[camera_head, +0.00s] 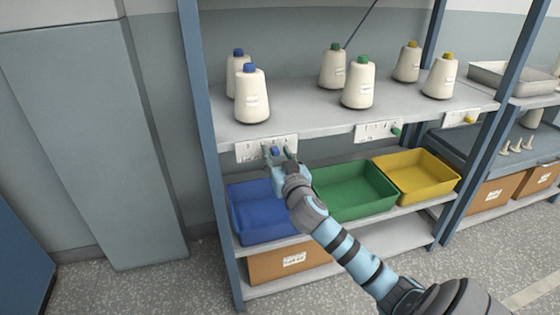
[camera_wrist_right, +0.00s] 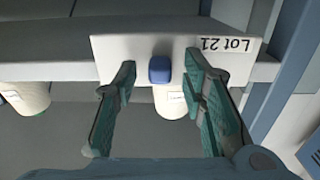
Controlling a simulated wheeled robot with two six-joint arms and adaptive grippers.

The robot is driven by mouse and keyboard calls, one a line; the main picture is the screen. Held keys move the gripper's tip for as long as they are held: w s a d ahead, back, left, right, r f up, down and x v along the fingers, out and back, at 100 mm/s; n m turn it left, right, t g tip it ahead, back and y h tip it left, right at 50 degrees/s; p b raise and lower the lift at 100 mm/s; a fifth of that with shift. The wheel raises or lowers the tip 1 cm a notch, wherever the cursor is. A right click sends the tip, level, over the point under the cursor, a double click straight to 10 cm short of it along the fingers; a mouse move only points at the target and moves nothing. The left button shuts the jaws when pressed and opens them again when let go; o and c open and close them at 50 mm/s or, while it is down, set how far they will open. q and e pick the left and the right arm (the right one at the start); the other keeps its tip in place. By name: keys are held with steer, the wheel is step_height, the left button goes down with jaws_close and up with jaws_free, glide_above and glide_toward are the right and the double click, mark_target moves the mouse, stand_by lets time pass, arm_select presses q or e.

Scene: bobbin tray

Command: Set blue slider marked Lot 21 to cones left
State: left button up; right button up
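The blue slider (camera_wrist_right: 160,69) is a small rounded block on a white plate (camera_wrist_right: 120,48) marked Lot 21, which appears upside down in the right wrist view. In the head view the plate (camera_head: 246,152) is on the shelf's front edge, below two blue-capped cones (camera_head: 252,98). My right gripper (camera_head: 277,154) is at the right part of that plate. In the wrist view its teal fingers (camera_wrist_right: 162,72) are open, one on each side of the slider, with gaps on both sides. My left gripper is not in view.
Below are blue (camera_head: 258,232), green (camera_head: 350,205) and yellow (camera_head: 418,190) bins. A similar plate with a green slider (camera_head: 396,130) and one with a yellow slider (camera_head: 470,119) are to the right. A blue shelf post (camera_head: 212,170) stands close on the left.

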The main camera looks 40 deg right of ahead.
steer(key=v, duration=1.1)
steer(key=shift+s, duration=0.3)
steer(key=shift+a, duration=0.1)
